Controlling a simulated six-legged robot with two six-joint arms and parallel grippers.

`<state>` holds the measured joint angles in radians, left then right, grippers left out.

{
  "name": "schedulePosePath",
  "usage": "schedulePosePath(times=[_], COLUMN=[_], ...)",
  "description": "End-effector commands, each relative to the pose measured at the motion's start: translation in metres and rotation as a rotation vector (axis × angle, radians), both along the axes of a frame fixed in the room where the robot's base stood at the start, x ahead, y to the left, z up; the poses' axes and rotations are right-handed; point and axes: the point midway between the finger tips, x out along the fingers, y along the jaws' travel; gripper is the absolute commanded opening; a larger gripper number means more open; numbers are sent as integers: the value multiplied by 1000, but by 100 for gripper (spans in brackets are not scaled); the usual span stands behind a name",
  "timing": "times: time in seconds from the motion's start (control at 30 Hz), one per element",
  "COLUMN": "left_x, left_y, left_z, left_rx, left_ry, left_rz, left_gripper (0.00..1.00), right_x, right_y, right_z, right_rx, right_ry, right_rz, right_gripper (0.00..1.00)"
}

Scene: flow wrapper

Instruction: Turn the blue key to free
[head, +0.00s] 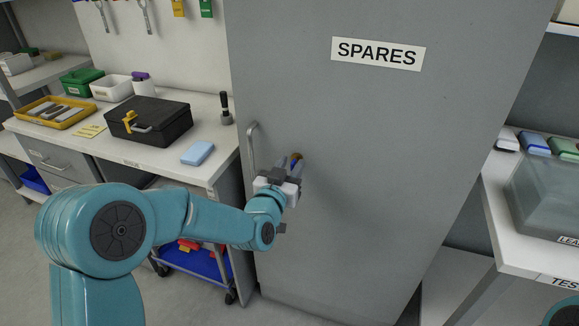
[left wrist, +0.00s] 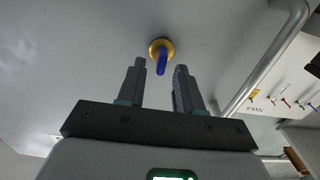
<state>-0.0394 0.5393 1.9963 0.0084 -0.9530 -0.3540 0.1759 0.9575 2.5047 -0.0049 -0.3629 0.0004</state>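The blue key (left wrist: 161,66) sits in a round brass lock (left wrist: 161,45) on the grey cabinet door (head: 400,150), beside the door handle. My left gripper (left wrist: 159,70) is open, with its two fingers pointing at the door. In the left wrist view the key shows between the two fingertips, with gaps on both sides; I cannot tell how deep it is between them. In the head view my left gripper (head: 289,172) is at the lock and partly hides the key (head: 291,163).
A bent metal handle (head: 252,148) stands out from the door just left of my left gripper. A SPARES sign (head: 378,53) is higher on the door. A workbench (head: 150,155) with a black case (head: 148,121) is at left. A clear box (head: 545,195) stands on the right bench.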

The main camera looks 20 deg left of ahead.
Motion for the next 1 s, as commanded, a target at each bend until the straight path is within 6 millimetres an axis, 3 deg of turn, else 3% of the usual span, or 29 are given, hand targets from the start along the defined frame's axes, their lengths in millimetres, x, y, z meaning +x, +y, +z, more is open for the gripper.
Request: schedulePosePath(times=[0.1, 0.2, 0.63, 1.0], left_x=[0, 0, -1, -1], left_y=[0, 0, 0, -3], left_z=[0, 0, -1, -3], left_rx=[0, 0, 44, 311], left_ry=[0, 0, -4, -16], left_rz=[0, 0, 1, 2], left_gripper=[32, 0, 0, 0], right_x=[0, 0, 0, 0], right_y=[0, 0, 0, 0], right_z=[0, 0, -6, -32], right_rx=[0, 0, 0, 0], right_ry=[0, 0, 0, 0], right_rz=[0, 0, 0, 0], right_gripper=[43, 43, 43, 43])
